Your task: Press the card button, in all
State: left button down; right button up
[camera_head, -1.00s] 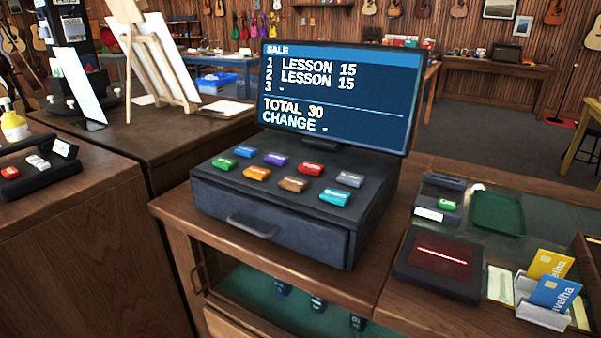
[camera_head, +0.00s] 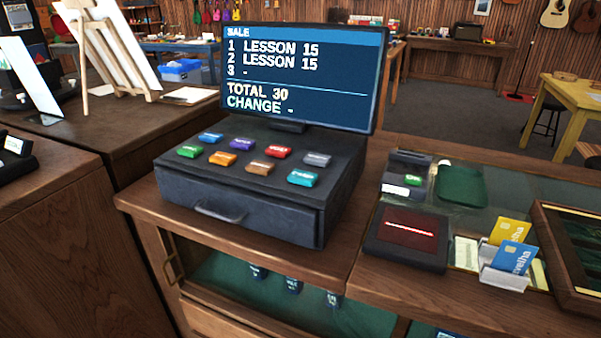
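A dark cash register (camera_head: 200,195) with a closed drawer stands on the wooden counter. Its top carries two rows of coloured buttons: blue (camera_head: 210,138), purple (camera_head: 242,144), red (camera_head: 277,152) and grey (camera_head: 317,159) behind; green (camera_head: 189,151), orange (camera_head: 222,158), brown (camera_head: 261,167) and teal (camera_head: 303,178) in front. Their labels are too small to read, so I cannot tell which is the card button. The screen (camera_head: 300,80) reads SALE, two lines of LESSON 15, TOTAL 30, and CHANGE with a dash. Neither of my grippers is in view.
Right of the register are a small card terminal (camera_head: 407,172) with a green key, a green tray (camera_head: 461,186), a dark pad with a red window (camera_head: 408,240) and a holder with yellow and blue cards (camera_head: 503,277). A framed case (camera_head: 575,248) sits far right.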

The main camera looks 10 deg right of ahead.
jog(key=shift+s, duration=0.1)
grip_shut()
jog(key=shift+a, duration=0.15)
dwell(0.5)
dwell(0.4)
